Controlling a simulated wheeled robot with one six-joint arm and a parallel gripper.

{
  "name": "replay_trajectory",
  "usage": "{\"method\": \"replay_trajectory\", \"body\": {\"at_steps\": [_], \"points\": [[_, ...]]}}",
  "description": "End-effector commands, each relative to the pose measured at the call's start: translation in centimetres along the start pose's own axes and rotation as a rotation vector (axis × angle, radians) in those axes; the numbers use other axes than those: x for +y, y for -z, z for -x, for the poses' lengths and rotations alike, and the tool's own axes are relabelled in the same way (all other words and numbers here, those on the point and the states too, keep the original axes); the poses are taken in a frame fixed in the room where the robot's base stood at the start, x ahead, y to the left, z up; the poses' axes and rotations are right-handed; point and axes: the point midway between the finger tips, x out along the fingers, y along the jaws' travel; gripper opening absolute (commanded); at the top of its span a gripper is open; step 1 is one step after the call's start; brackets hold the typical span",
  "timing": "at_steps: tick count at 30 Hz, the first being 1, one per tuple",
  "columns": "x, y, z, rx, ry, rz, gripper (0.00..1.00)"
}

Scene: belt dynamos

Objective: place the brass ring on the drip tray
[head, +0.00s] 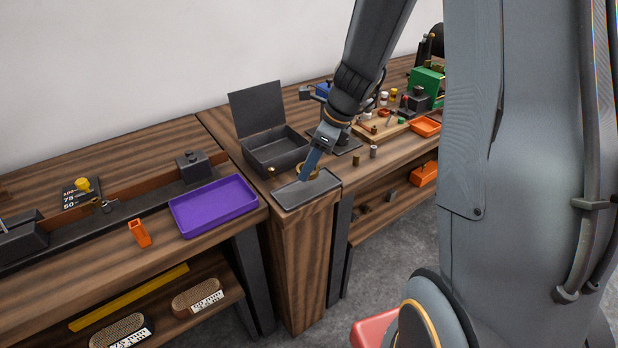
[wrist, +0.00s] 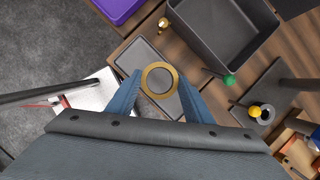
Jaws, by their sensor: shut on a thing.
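The brass ring (wrist: 159,64) is held flat between the two blue fingers of my gripper (wrist: 159,79) in the wrist view. The gripper is shut on it, with a fingertip at either side. The drip tray (wrist: 140,52) is a shallow dark grey tray beneath the ring in that view. In the head view the drip tray (head: 294,198) lies at the front corner of the wooden bench. My gripper (head: 308,168) points down over its back part there, and the ring is partly hidden by the fingers. The gap between ring and tray is hard to judge.
An open dark box (head: 279,153) with a raised lid stands behind the tray. A small brass piece (head: 271,172) stands at its left. A purple tray (head: 213,205) lies on the left bench. Small cylinders (head: 373,152) and an orange tray (head: 426,126) are to the right.

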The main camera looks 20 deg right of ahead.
Motion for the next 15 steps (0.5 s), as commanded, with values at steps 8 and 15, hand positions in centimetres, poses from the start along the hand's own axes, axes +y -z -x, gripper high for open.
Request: {"method": "replay_trajectory", "body": {"at_steps": [8, 15], "points": [[0.1, 1.2, -2.7, 0.002, -0.003, -0.001, 0.2], [0.0, 1.9, -4.7, 0.0, -0.001, 0.002, 0.2]]}}
